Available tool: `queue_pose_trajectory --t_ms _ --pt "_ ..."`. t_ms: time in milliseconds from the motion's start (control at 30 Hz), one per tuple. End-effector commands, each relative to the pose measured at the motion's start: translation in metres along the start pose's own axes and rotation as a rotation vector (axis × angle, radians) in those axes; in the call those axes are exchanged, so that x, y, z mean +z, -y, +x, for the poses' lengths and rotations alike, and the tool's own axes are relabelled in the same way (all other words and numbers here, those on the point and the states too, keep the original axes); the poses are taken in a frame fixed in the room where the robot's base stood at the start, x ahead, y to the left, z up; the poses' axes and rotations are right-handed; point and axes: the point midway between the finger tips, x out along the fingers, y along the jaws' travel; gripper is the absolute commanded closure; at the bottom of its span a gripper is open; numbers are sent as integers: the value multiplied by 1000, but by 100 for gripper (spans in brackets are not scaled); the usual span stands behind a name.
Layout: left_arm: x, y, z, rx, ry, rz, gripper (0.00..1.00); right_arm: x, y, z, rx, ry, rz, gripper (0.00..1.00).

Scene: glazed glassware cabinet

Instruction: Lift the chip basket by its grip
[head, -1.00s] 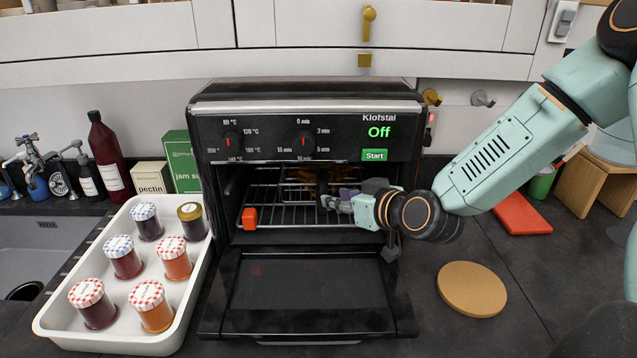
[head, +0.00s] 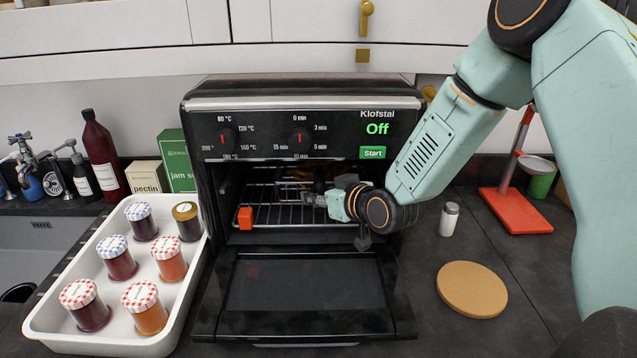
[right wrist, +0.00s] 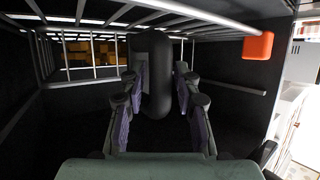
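The chip basket (head: 298,172) is inside the open oven, mostly hidden in shadow; its wire side and brown contents show at the upper left of the right wrist view (right wrist: 92,50). Its black upright grip (right wrist: 158,75) stands between the fingers of my right gripper (right wrist: 160,88). The fingers lie on either side of it, with a narrow gap visible on the right; contact on the left is unclear. In the head view my right gripper (head: 318,199) reaches into the oven from the right, at rack height. My left gripper is not in view.
The oven door (head: 305,290) is folded down in front. An orange block (head: 245,218) sits at the left front of the rack (head: 285,215). A white tray (head: 55,325) of jam jars stands left. A cork mat (head: 472,289), white shaker (head: 449,218) and red scale (head: 515,212) are right.

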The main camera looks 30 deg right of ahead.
Motion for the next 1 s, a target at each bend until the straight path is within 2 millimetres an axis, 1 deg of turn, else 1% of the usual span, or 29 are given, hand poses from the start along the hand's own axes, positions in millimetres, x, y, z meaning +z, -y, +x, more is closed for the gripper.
queue_pose_trajectory --t_ms 67,400,433,900,1000 --pt "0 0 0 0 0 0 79 0 0 0 0 0 0 70" --pt "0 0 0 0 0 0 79 0 0 -1 0 0 0 99" --pt "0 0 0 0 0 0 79 0 0 -1 0 0 0 100" --pt "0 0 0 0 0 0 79 1 0 -1 0 2 -1 100" --pt "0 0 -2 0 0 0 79 -2 0 -1 0 3 0 100"
